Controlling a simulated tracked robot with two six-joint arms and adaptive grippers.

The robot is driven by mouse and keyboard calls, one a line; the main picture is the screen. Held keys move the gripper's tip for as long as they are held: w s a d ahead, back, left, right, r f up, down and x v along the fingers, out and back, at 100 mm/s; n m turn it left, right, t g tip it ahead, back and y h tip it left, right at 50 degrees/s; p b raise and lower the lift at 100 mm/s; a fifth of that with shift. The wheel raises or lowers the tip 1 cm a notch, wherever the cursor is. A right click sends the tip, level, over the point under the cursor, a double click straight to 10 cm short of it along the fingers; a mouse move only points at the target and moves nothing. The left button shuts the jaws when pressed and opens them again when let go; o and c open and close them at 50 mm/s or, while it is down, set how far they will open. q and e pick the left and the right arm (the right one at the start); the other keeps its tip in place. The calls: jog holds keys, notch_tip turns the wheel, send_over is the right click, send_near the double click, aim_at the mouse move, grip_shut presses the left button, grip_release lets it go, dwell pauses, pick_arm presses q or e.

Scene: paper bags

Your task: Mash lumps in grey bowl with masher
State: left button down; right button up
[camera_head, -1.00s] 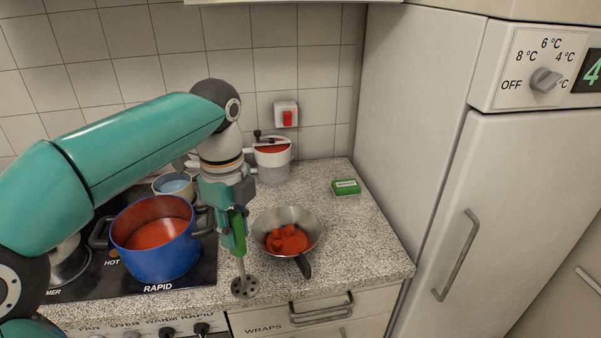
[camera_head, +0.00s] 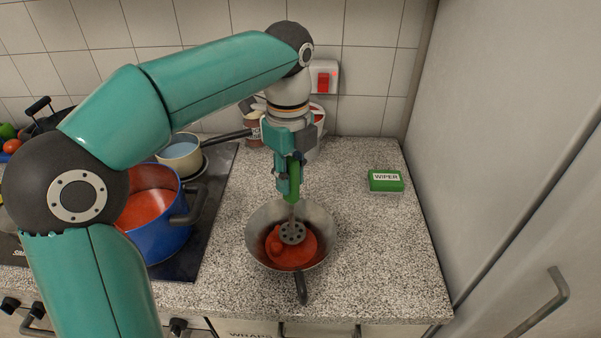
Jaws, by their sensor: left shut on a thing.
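The grey bowl (camera_head: 319,222) stands on the speckled counter, its dark handle pointing to the front. It holds red mash (camera_head: 290,256) with a few lumps, one showing at its left side. My left gripper (camera_head: 289,180) is shut on the green handle of the masher (camera_head: 293,233) and holds it upright. The masher's round, holed head is over the bowl's middle, at or just above the red mash; I cannot tell whether it touches. My right gripper is not in view.
A blue pot (camera_head: 165,240) of red sauce and a small pan (camera_head: 181,158) stand on the hob at left. A green wiper box (camera_head: 385,181) lies at right. A white container (camera_head: 317,127) is partly hidden behind my arm. Counter right of the bowl is clear.

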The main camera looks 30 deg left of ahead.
aim_at(292, 193)
pick_arm(q)
jog(key=shift+d+r, duration=0.1)
jog(key=shift+r, duration=0.05)
jog(key=shift+w, duration=0.1)
jog(key=shift+f, duration=0.2)
jog(key=shift+f+b, duration=0.55)
jog(key=shift+f, duration=0.1)
jog(key=shift+f+b, duration=0.65)
jog(key=shift+f, duration=0.85)
dwell(0.7)
jog(key=shift+r, duration=0.15)
